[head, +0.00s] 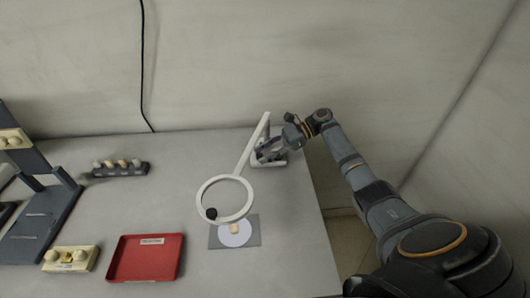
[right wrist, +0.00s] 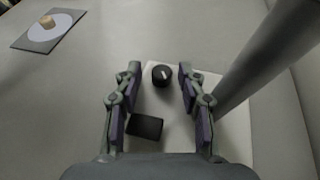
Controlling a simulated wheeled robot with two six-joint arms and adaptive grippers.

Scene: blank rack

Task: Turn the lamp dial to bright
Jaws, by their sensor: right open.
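The white lamp stands at the back right of the table, with its slanted pole and ring-shaped head (head: 225,198). In the right wrist view, its pale base (right wrist: 225,135) carries a round black dial (right wrist: 161,76) with a short white mark and a black rectangle (right wrist: 145,126). The lamp pole (right wrist: 262,62) rises at the right of that view. My right gripper (head: 268,153) is at the lamp base. In the wrist view its open fingers (right wrist: 159,80) stand on either side of the dial, with gaps on both sides. My left gripper is not in view.
A grey plate (head: 252,240) with a white disc and a small tan block lies under the lamp ring. A red tray (head: 148,258), a cream block with knobs (head: 70,259), a dark peg rack (head: 120,169) and a dark stand (head: 45,225) are left.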

